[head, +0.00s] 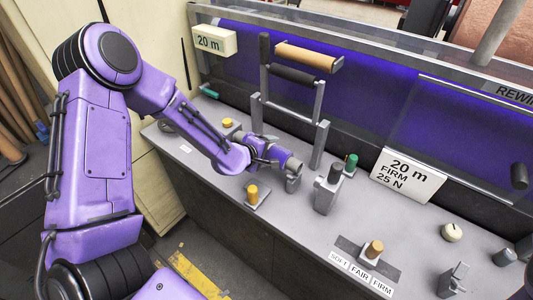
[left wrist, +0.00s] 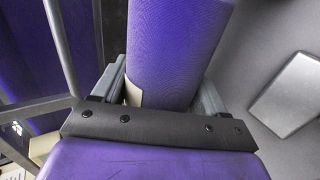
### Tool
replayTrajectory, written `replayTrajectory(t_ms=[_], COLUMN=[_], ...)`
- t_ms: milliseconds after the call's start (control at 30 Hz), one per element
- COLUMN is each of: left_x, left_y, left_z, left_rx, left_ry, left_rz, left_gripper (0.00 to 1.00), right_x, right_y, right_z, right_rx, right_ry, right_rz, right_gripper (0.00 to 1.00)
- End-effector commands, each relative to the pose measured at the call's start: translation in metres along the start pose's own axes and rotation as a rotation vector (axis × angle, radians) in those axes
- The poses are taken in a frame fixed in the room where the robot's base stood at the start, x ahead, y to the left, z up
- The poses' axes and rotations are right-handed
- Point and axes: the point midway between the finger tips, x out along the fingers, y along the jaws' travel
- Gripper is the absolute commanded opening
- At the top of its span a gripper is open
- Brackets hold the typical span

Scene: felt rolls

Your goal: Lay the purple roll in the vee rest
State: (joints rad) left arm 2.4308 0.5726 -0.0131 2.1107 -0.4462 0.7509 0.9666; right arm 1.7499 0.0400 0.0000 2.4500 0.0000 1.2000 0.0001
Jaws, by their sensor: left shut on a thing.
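The purple roll (left wrist: 178,50) fills the gap between the two grey fingers of my left gripper (left wrist: 165,92) in the left wrist view. It stretches away past the fingertips, and its far end is cut off by the picture's edge. In the head view my left gripper (head: 284,165) is over the grey bench, left of the dark-topped grey post. The roll is hard to tell from my purple wrist there. A small grey stand with a notched top (head: 453,280) at the lower right looks like a vee rest, but I cannot be sure. My right gripper is not in view.
A grey frame (head: 320,145) with dark and tan rollers stands behind my gripper. A dark-topped grey post (head: 328,190) and a yellow-capped peg (head: 252,195) stand close by. A "20 m FIRM 25 N" sign (head: 408,178) is farther right.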

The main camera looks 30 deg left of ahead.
Motion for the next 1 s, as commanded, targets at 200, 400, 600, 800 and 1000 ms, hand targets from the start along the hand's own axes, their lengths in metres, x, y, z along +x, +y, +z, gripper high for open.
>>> replayTrajectory(t_ms=[200,400,600,800,1000], left_x=[-0.001,-0.004,-0.007,-0.011,-0.011], left_y=[0.002,0.007,0.013,0.018,0.018], left_z=[0.000,0.000,0.000,0.000,0.000], left_rx=[0.000,0.000,-0.001,-0.001,0.000], left_ry=[0.000,0.000,0.000,0.000,0.000], left_rz=[0.001,0.001,0.001,0.001,0.001], left_gripper=[0.24,0.24,0.24,0.24,0.24], right_x=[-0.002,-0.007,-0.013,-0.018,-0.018], right_y=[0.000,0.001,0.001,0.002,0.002], right_z=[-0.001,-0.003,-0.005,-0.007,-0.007], right_rx=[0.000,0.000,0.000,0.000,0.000], right_ry=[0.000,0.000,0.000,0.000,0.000], right_rz=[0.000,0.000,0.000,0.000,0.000], right_gripper=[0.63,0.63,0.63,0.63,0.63])
